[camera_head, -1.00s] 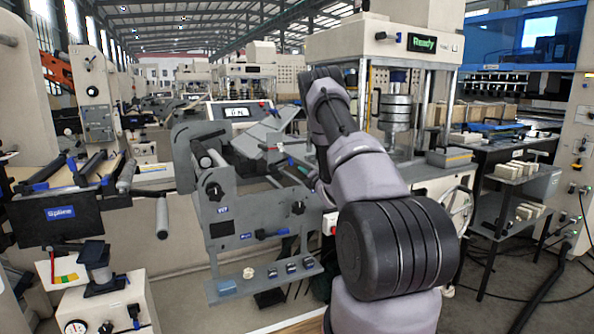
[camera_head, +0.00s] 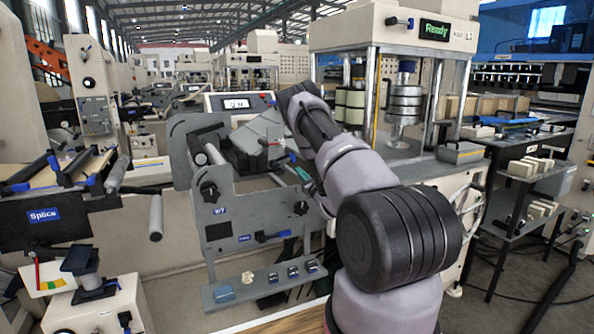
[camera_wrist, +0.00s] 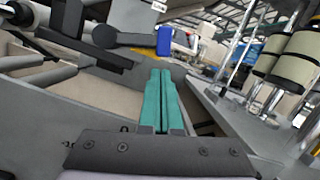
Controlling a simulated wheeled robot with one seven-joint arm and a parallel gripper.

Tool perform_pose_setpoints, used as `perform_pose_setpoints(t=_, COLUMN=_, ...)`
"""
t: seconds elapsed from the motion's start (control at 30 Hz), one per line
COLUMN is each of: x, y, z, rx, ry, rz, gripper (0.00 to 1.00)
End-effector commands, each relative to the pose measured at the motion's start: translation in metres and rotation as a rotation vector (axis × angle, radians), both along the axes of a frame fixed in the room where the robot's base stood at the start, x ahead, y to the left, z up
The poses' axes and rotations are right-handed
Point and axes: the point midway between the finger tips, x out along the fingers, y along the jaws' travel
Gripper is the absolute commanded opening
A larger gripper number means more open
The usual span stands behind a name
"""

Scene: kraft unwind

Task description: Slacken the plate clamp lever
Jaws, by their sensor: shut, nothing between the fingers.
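My gripper (camera_wrist: 160,75) shows in the wrist view as two teal fingers lying together, shut and empty. Beyond its tips is a dark lever-like arm (camera_wrist: 118,40) with a blue end (camera_wrist: 164,41); the fingers look apart from it. In the head view, a small dark lever with a blue grip (camera_head: 266,237) sits on the front of the grey unwind frame (camera_head: 225,215), below two black knobs. I cannot tell which of these is the plate clamp lever. In the head view my arm hides most of the gripper; a bit of teal (camera_head: 302,173) shows left of it.
A press with a "Ready" display (camera_head: 434,30) stands behind and right of my arm. A shelf with small blue and dark items (camera_head: 262,284) juts from the frame's foot. A splice table (camera_head: 45,215) is at left. In the wrist view, cream rolls (camera_wrist: 299,55) stand at right.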

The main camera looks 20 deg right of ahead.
Motion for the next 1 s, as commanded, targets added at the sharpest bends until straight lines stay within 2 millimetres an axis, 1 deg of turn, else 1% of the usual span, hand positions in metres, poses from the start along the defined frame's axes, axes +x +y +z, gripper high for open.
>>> perform_pose_setpoints(t=0.03, x=0.007, y=0.001, z=0.001, rx=-0.001, ry=-0.001, rz=0.002, gripper=0.00)
perform_pose_setpoints(t=0.1, x=0.015, y=0.002, z=0.003, rx=0.000, ry=0.000, rz=0.002, gripper=0.00)
perform_pose_setpoints(t=0.23, x=0.023, y=0.003, z=0.005, rx=0.001, ry=0.000, rz=0.001, gripper=0.00)
perform_pose_setpoints(t=0.67, x=0.025, y=0.002, z=0.006, rx=-0.001, ry=0.001, rz=0.000, gripper=0.00)
perform_pose_setpoints(t=1.0, x=0.025, y=0.002, z=0.011, rx=-0.060, ry=-0.001, rz=0.001, gripper=0.00)
